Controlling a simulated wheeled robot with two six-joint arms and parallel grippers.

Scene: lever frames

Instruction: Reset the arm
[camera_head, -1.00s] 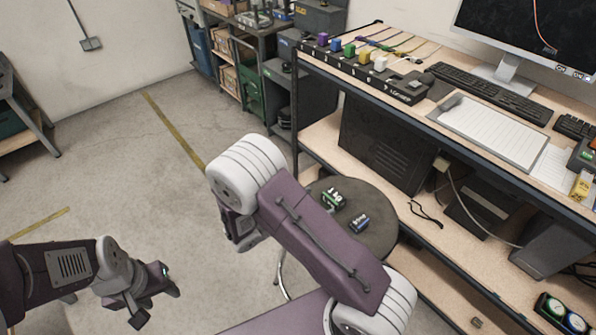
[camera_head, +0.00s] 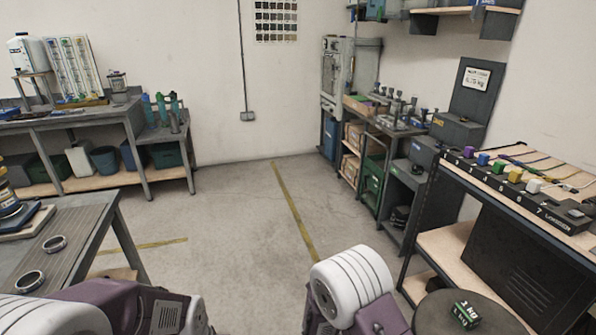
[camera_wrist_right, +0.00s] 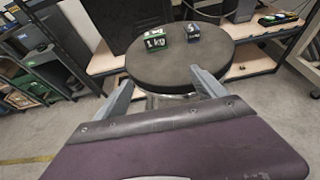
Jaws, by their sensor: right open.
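My right arm (camera_head: 350,285) shows at the bottom middle of the head view, its white joint bent up beside the round stool; its gripper is out of that view. In the right wrist view my right gripper (camera_wrist_right: 162,88) is open, its two grey fingers apart with nothing between them. The fingers point towards the round dark stool top (camera_wrist_right: 180,68). My left arm (camera_head: 130,305) shows at the bottom left of the head view; its gripper is out of view.
A green 1 kg weight (camera_wrist_right: 155,40) and a blue block (camera_wrist_right: 192,32) sit on the stool top. A shelf rack (camera_head: 445,240) stands at the right. A grey table (camera_head: 85,225) with two rings stands at the left. The floor between is clear.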

